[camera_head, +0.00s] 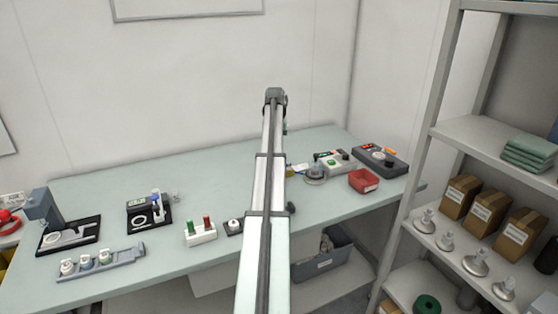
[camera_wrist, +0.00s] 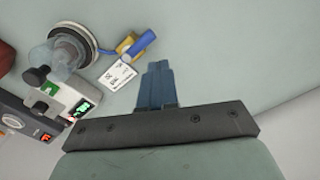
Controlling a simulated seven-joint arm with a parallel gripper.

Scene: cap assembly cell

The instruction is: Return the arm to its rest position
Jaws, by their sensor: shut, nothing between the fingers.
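My arm (camera_head: 265,200) reaches from the bottom middle of the head view up over the worktable (camera_head: 320,215), its far end against the back wall. My gripper (camera_wrist: 158,65) shows in the wrist view as two dark blue fingers, closed together with nothing between them. The fingers are above the pale table surface, apart from the objects to their left. In the head view the fingers are not clearly seen; the arm hides part of the table.
Left of the fingers are a blue-handled padlock-like item (camera_wrist: 135,46), a white label card (camera_wrist: 117,74), a round clear-topped device (camera_wrist: 62,55) and a display box (camera_wrist: 70,100). Fixtures line the table's left; shelving (camera_head: 425,150) rises right.

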